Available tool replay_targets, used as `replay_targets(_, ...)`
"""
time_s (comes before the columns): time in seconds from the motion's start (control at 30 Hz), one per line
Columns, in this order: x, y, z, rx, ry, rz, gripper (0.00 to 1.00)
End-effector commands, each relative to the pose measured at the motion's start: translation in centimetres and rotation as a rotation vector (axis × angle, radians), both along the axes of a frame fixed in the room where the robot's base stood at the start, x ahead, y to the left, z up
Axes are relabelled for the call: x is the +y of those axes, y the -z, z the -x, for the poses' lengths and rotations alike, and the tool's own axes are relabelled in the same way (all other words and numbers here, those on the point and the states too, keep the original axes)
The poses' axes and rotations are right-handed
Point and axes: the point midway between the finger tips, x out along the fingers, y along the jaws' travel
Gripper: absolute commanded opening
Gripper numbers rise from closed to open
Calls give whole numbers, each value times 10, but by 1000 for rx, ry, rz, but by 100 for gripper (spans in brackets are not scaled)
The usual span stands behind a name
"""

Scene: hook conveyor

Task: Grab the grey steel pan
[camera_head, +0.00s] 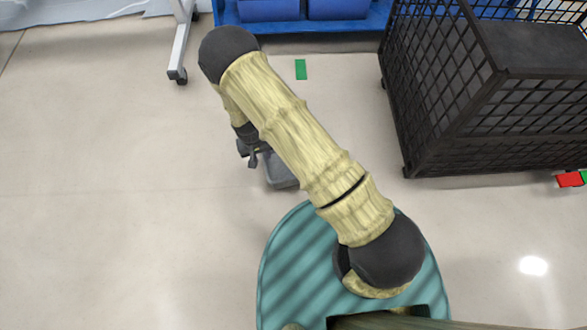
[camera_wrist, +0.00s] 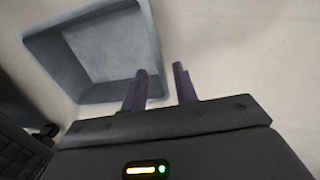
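The grey steel pan (camera_wrist: 100,45) is an empty, rectangular, open-topped tray in the upper left of the wrist view. In the head view part of the pan (camera_head: 281,174) shows beside my forearm, which hides the rest. My gripper (camera_wrist: 160,68) is open, with a clear gap between its two dark fingers. In the wrist view the left finger overlaps the pan's inside and the right finger is outside it, with the pan's near right wall between them. I cannot tell whether either finger touches the wall. The gripper (camera_head: 250,158) is partly hidden in the head view.
A black mesh cage (camera_head: 490,105) stands on the right. A blue rack (camera_head: 300,22) is at the top, with a grey wheeled stand leg (camera_head: 181,45) to its left. Green tape (camera_head: 301,69) marks the floor. The floor at left is clear.

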Motion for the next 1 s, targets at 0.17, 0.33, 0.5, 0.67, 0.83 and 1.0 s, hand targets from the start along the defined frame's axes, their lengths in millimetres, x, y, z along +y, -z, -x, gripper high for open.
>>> replay_targets(0.17,0,1,0,0,0,0,29)
replay_targets(0.33,0,2,0,0,0,0,29)
replay_targets(0.5,-3,13,2,1,0,0,29)
replay_targets(0.67,-6,30,5,0,0,0,29)
replay_targets(0.83,-9,49,6,1,0,0,29)
replay_targets(1.0,-10,54,6,0,0,0,29)
